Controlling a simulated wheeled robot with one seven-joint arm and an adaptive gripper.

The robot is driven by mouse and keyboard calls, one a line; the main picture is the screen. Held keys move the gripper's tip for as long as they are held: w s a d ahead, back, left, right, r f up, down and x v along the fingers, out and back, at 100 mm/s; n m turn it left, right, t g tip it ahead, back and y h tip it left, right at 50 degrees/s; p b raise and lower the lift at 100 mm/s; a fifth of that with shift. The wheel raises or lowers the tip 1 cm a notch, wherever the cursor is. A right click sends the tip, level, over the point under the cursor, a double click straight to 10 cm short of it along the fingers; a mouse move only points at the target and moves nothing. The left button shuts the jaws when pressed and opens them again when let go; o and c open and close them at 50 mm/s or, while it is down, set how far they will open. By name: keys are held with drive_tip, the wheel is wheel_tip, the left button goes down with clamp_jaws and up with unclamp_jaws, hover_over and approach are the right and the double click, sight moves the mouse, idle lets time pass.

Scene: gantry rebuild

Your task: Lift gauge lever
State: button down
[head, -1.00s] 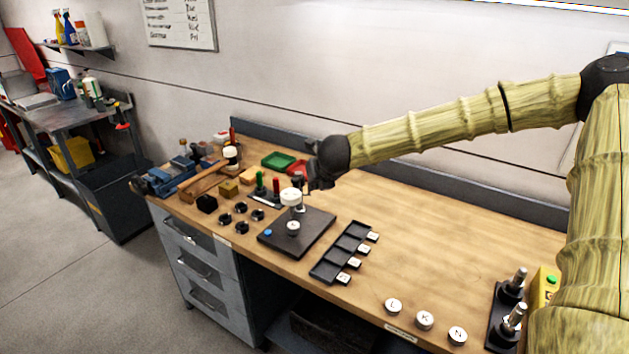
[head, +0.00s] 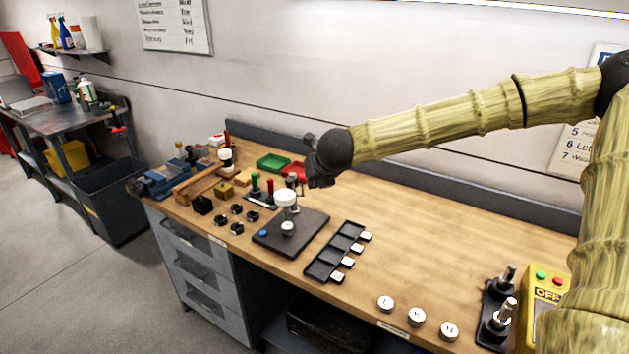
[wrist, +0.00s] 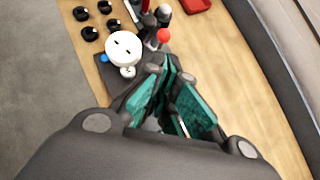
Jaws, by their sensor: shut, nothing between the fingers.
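The gauge (head: 285,198) has a round white head on a stand, upright on a dark square plate (head: 312,222). In the wrist view its white head (wrist: 123,48) shows from above with two dark marks. A red ball-like knob (wrist: 163,35) shows just right of the head there; I cannot tell whether it is the lever's end or a tool handle behind. My gripper (head: 320,184) is above and to the right of the gauge, apart from it. In the wrist view my gripper (wrist: 170,85) is shut and empty, its teal pads in front of the plate's right part.
A black slotted tray (head: 338,250) lies right of the plate. Several black knobs (head: 237,210) lie left of it. Red and green handles (head: 262,185) stand behind the gauge. White discs (head: 416,317) lie at the front edge. The bench's back right is clear.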

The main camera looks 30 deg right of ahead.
drive_tip(key=w+r+b+v, duration=0.1)
drive_tip(key=b+v, duration=0.1)
drive_tip(key=v, duration=0.6)
drive_tip(key=shift+d, duration=0.45)
drive_tip(key=shift+r, duration=0.1)
